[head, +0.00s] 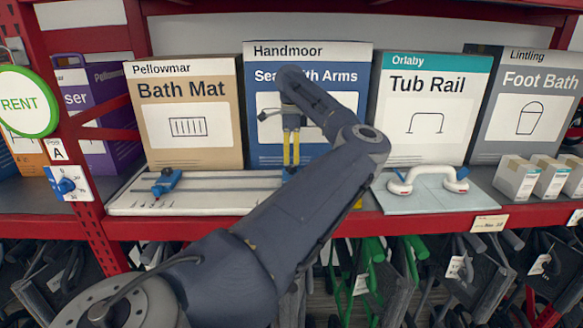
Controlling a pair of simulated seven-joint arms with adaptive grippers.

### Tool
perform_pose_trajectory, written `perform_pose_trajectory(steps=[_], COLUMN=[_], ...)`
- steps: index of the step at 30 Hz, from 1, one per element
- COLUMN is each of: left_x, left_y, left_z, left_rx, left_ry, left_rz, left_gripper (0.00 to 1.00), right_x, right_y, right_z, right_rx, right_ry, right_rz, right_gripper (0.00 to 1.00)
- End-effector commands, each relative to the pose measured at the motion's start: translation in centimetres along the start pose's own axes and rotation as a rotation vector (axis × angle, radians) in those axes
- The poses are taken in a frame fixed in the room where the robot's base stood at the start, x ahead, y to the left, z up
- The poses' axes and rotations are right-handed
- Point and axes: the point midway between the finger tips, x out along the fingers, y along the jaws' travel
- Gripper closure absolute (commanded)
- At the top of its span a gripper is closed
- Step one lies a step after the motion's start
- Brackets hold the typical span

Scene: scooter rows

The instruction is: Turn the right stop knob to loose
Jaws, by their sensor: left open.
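A white slotted board (222,199) lies on the red shelf. A blue stop with a knob (166,183) sits on its left part. A small bit of blue (288,175) shows just below my left gripper's fingertips, perhaps the right stop; my arm hides most of it, and I cannot tell how its knob is turned. My left gripper (291,162) points down over the board's right part, its yellow-padded fingers a little apart. I cannot tell whether they touch the blue part. My right gripper is not in view.
Product boxes, including Bath Mat (190,125) and Tub Rail (425,108), stand behind. A white tub rail (428,178) rests on a pale panel at right. A blue dial (64,185) is on the left post.

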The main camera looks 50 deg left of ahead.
Motion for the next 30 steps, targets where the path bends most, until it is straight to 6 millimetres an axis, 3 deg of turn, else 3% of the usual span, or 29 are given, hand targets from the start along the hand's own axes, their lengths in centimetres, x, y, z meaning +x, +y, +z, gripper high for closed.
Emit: perform_pose_trajectory(steps=[9,25,30], left_x=[3.6,4.4,4.4], left_y=[0.0,0.0,0.0], left_z=[0.0,-0.1,-0.1], left_rx=[0.001,0.001,0.001], left_ry=[0.000,0.001,0.001], left_rz=[0.000,0.000,-0.001], left_gripper=[0.43,0.42,0.62], right_x=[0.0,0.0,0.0], right_y=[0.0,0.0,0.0], right_z=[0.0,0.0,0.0], right_rx=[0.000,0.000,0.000], right_ry=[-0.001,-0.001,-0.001], right_rz=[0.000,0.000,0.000], right_gripper=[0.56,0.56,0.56])
